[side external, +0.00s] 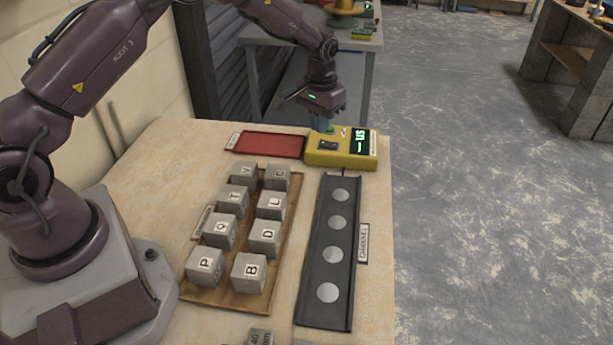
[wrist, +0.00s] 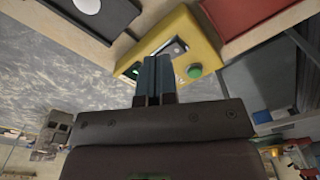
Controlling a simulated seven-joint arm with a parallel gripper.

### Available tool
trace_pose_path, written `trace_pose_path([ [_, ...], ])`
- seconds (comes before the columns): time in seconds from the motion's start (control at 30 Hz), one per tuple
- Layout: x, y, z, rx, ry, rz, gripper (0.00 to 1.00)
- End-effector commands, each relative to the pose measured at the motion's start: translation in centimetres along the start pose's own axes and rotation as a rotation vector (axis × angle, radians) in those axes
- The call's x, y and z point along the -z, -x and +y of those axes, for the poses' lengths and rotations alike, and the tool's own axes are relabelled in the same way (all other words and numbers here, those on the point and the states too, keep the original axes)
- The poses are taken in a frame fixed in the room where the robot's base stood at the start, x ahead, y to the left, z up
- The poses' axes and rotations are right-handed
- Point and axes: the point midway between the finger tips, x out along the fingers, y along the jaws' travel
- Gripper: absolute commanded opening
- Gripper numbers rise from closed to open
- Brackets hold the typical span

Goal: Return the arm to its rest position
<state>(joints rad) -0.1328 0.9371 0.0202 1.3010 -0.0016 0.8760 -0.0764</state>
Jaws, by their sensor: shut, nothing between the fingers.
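My gripper (side external: 322,124) is shut and empty. In the side external view it is at the far end of the table, just above the back left part of the yellow device (side external: 341,149). In the wrist view my closed fingers (wrist: 154,62) point toward the same yellow device (wrist: 187,38), near its green button (wrist: 194,71). I cannot tell whether the fingertips touch it. The device has a dark display with green characters. A green button partly shows below my fingers in the side external view.
Several lettered grey cubes (side external: 268,203) stand on a wooden board (side external: 228,299) between my base and a black rail (side external: 321,312) with several pale discs. A red tray (side external: 268,144) lies left of the device. The table's right edge drops to open floor.

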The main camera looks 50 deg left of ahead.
Motion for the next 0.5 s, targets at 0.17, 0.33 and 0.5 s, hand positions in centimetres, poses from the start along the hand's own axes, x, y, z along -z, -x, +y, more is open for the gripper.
trace_pose_path([
  [0.17,-4.4,6.0,0.5,-0.006,-0.039,-0.003,0.0],
  [0.33,-9.6,11.8,0.8,-0.013,-0.076,0.024,0.0],
  [0.5,-15.4,16.6,0.9,-0.021,-0.114,0.075,0.0],
])
